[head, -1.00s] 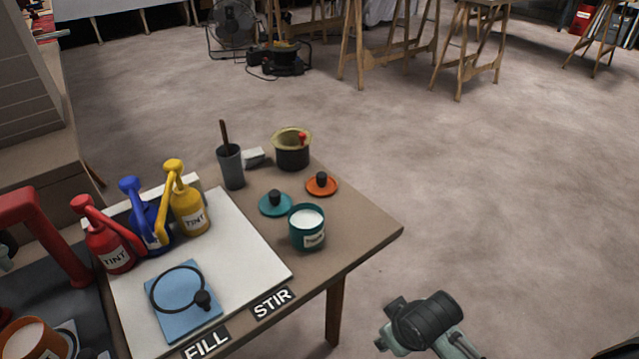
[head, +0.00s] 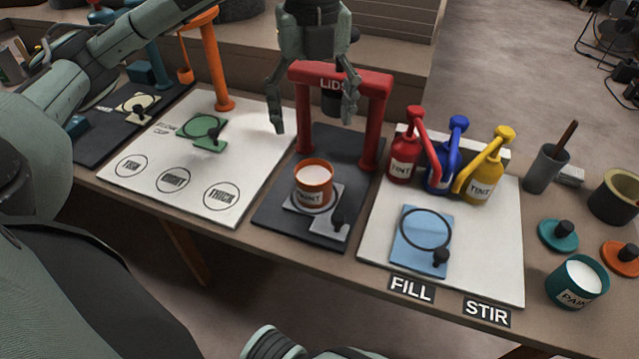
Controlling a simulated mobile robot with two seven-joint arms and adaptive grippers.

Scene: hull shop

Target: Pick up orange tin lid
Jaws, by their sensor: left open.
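The orange tin lid (head: 622,257) is a flat disc with a dark knob. It lies on the table at the right edge of the head view, and the picture's edge cuts it off. An open orange tin (head: 314,186) of white paint stands on a grey pad below the red LIDS press (head: 378,128). My left gripper (head: 313,122) points down at the red press, its fingers spread and empty, far to the left of the orange lid. My right gripper is out of view.
A teal lid (head: 558,236) and a teal paint tin (head: 577,282) lie close to the orange lid, with a dark pot (head: 613,198) behind. Red (head: 402,160), blue (head: 442,170) and yellow (head: 481,180) tint bottles stand between the press and the lids.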

